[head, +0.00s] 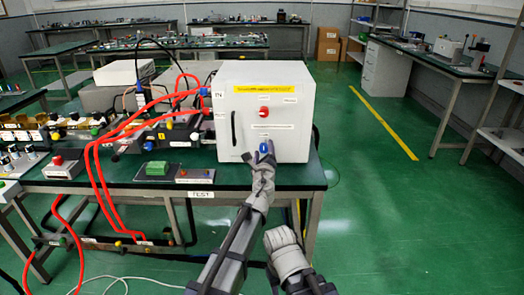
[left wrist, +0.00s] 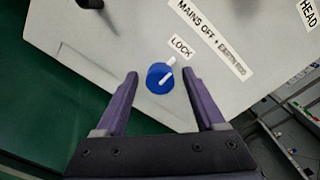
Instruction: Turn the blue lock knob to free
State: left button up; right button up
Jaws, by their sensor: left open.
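The blue lock knob (head: 266,147) is on the lower front of the white cabinet (head: 240,140). In the left wrist view the round blue knob (left wrist: 157,81) has a white pointer line aimed roughly toward the LOCK label (left wrist: 181,47). My left gripper (head: 264,161) is in front of the cabinet at the knob. In the left wrist view my left gripper (left wrist: 160,75) is open, with one finger on each side of the knob and a visible gap on both sides.
A red knob (head: 264,112) is above the blue one, and a black door handle (head: 234,128) is to its left. Red hoses (head: 92,165) and equipment crowd the green bench (head: 310,176) left of the cabinet. Open floor (head: 385,200) lies to the right.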

pick_arm(q)
grip_shut()
dwell(0.6)
